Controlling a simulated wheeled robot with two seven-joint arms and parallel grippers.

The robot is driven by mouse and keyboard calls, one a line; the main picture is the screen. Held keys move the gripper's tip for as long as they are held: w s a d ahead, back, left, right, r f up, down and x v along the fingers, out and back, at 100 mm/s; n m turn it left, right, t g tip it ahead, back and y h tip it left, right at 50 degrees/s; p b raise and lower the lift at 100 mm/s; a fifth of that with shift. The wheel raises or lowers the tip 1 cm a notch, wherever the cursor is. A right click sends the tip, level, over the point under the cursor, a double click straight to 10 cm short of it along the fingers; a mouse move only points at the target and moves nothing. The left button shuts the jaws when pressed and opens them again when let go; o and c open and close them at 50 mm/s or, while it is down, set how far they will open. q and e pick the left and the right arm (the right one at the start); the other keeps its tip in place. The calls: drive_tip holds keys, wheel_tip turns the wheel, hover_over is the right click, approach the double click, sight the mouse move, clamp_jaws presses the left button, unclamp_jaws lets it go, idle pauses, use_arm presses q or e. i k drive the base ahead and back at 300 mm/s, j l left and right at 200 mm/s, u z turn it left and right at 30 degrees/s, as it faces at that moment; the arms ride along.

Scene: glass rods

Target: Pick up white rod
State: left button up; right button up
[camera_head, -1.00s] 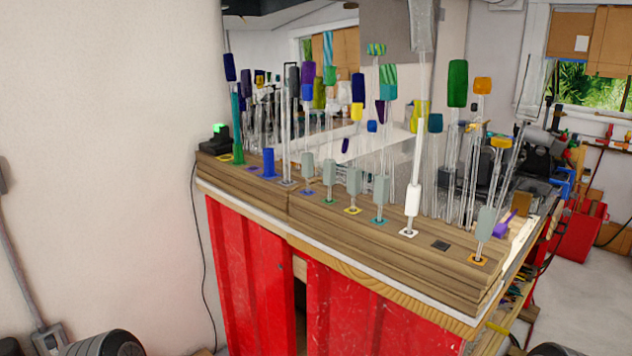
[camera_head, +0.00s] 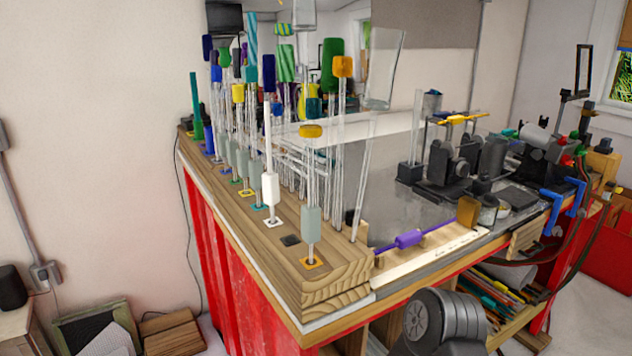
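The white rod (camera_head: 269,145) stands upright in the wooden rack on the bench. Its thick white lower part (camera_head: 270,187) sits over a white square marker (camera_head: 273,222) on the rack. A dark blue cap (camera_head: 268,74) lines up with its top, and I cannot tell whether it belongs to this rod or to one behind. The wooden rack (camera_head: 337,275) has its near end towards me. Neither of my grippers is in view.
A grey-based rod with an orange marker (camera_head: 314,263) stands nearer, right of the white rod. Several other rods crowd behind it. A purple piece (camera_head: 408,239) lies on a pale strip right of the rack. Black equipment (camera_head: 453,160) stands farther right.

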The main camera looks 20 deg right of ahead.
sight(270, 179)
drive_tip(key=k+l, duration=0.1)
drive_tip(key=l, duration=0.35)
drive_tip(key=k+l, duration=0.15)
drive_tip(key=l, duration=0.25)
drive_tip(key=k+l, duration=0.1)
drive_tip(key=l, duration=0.35)
